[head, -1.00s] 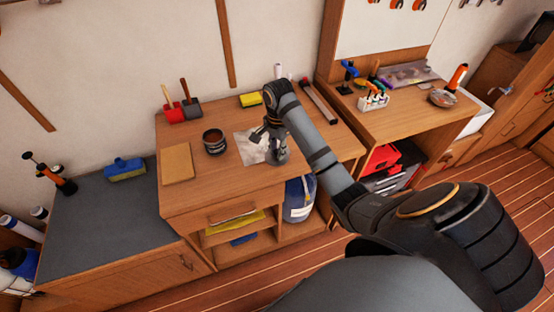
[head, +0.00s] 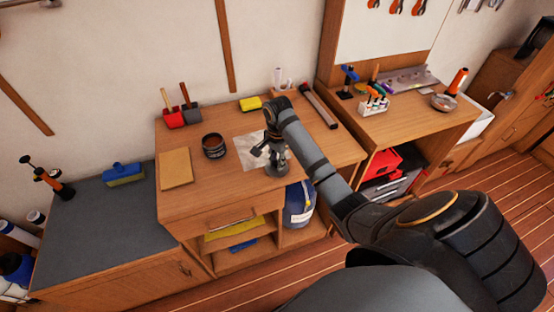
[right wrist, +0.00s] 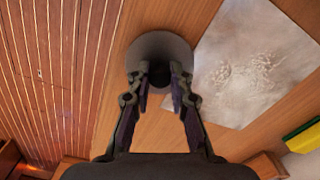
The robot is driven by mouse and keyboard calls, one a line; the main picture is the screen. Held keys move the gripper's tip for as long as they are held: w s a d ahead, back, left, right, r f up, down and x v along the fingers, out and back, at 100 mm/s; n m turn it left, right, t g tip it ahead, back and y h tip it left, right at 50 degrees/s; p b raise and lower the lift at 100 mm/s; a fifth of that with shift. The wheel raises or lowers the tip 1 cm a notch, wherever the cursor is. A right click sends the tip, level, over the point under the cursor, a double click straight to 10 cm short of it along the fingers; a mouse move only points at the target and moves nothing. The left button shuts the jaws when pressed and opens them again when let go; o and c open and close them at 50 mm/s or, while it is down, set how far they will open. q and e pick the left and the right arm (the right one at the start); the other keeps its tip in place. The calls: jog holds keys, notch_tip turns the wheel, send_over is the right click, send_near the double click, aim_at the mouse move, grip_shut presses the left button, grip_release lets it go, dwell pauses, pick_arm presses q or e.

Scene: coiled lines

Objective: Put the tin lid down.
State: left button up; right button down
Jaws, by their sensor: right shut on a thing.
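The tin lid is a round grey disc with a dark knob. In the right wrist view the lid (right wrist: 178,48) sits at the tips of my right gripper (right wrist: 158,78), whose fingers are shut on the knob. In the head view the right gripper (head: 270,155) holds the lid (head: 277,171) at the front part of the wooden bench (head: 200,185), beside the pale sheet (head: 246,158). I cannot tell whether the lid touches the bench top. An open dark tin (head: 213,146) stands left of the sheet. My left gripper is not in view.
A tan board (head: 175,168) lies left of the tin. Red and grey scoops (head: 174,118), a yellow sponge (head: 250,104) and a long tool (head: 319,108) line the back. The bench's front edge is close to the lid. Bare wood lies between tin and front edge.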

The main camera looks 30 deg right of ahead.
jog(key=c, duration=1.2)
grip_release()
jog(key=shift+r+b, duration=0.3)
jog(key=shift+b, duration=0.25)
notch_tip(320, 180, up, 5)
jog(key=shift+r+p, duration=0.1)
jog(key=shift+p, duration=1.1)
notch_tip(320, 180, up, 7)
jog(key=p, duration=0.7)
jog(key=shift+s+p, duration=0.15)
jog(key=shift+p, duration=0.15)
